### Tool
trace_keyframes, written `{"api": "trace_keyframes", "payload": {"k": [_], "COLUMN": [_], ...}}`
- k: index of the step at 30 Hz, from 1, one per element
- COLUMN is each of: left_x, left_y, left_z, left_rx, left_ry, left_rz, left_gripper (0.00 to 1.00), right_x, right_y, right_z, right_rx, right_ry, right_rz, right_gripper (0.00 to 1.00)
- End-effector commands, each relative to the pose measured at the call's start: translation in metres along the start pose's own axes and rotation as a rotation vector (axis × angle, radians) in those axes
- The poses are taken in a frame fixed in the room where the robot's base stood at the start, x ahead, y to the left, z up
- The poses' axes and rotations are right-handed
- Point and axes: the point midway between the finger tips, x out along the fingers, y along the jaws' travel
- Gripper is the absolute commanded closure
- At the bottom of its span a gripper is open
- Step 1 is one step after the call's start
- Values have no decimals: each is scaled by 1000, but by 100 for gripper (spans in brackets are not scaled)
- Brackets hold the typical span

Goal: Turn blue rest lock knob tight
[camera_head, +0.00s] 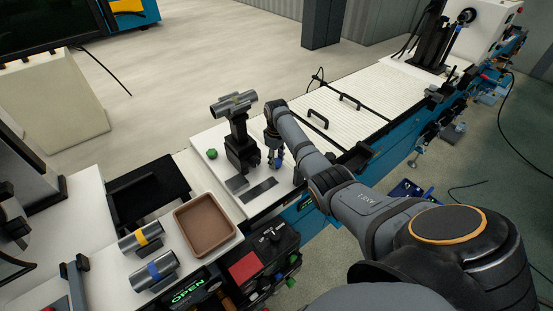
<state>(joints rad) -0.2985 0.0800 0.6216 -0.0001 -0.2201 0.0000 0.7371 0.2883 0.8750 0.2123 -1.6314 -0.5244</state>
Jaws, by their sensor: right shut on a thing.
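The blue knob (278,163) shows at the lower right side of a black upright rest (241,150) on the white bed. My right arm reaches in from the lower right, and my right gripper (276,155) points down at the blue knob. Its fingers are shut around the knob and partly hide it. A grey metal cylinder lies across the top of the rest (234,104). My left gripper is not in view.
A green knob (211,154) is left of the rest. A brown tray (205,226) and two metal cylinders with yellow (141,238) and blue (153,270) bands are nearer. A control box (265,258) stands at the front. The ribbed bed (345,105) with black handles extends behind my arm.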

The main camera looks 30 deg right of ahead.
Motion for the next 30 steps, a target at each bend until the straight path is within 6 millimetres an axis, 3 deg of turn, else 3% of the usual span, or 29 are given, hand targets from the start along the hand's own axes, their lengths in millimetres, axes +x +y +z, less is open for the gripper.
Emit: {"api": "trace_keyframes", "payload": {"k": [14, 30], "left_x": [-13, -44], "left_y": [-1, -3], "left_z": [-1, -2], "left_rx": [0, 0], "left_ry": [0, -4], "left_rz": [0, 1], "left_gripper": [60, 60], "right_x": [-3, -4], "right_y": [0, 0], "right_z": [0, -1], "right_rx": [129, 622], "right_ry": [-1, 1], "right_rz": [-1, 0], "right_gripper": [94, 94]}}
